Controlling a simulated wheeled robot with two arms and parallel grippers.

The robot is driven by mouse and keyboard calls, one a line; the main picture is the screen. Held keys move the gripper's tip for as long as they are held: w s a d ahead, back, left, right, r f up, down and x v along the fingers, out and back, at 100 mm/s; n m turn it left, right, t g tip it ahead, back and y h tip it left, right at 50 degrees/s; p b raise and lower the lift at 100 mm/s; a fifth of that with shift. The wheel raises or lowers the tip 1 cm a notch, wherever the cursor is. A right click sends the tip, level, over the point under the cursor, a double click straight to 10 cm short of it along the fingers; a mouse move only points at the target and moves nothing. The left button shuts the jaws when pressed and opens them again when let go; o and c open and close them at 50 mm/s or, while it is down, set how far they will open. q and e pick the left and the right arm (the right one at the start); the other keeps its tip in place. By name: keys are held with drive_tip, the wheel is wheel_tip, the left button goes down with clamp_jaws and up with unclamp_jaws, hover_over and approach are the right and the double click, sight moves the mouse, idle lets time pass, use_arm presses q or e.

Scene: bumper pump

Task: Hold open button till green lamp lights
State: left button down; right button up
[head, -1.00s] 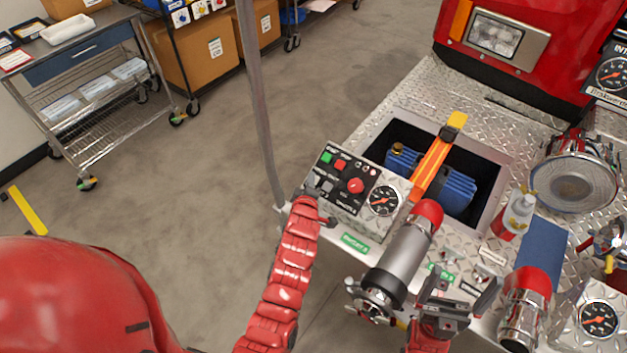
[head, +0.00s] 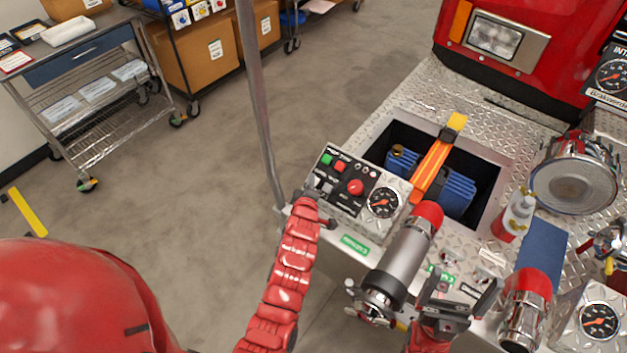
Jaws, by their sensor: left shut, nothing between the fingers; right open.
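The control panel (head: 343,208) is a metal box with a black face, at the bumper's near left corner. I cannot read the labels or tell which square is a button or lamp. My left gripper (head: 316,190) is shut and empty at the panel's lower left corner, by small grey switches it partly hides; contact is unclear. My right gripper (head: 460,296) is open and empty over the bumper's front edge.
A grey nozzle with a red tip (head: 405,262) lies between the panel and my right gripper. A pole rises left.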

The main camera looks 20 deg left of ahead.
idle(0.8)
use_arm(q)
drive_tip(key=shift+w+f+b, duration=0.25)
drive_tip(key=shift+f+b, duration=0.1)
drive_tip(key=shift+b, duration=0.5)
drive_tip(key=shift+d+f+b, duration=0.1)
drive_tip(key=shift+f+b, duration=0.1)
drive_tip(key=shift+b, duration=0.15)
drive_tip(key=shift+s+d+f+b, duration=0.1)
drive_tip(key=shift+d+f+b, duration=0.1)
drive_tip(key=shift+b, duration=0.75)
idle(1.8)
drive_tip(key=shift+r, duration=0.1)
idle(3.1)
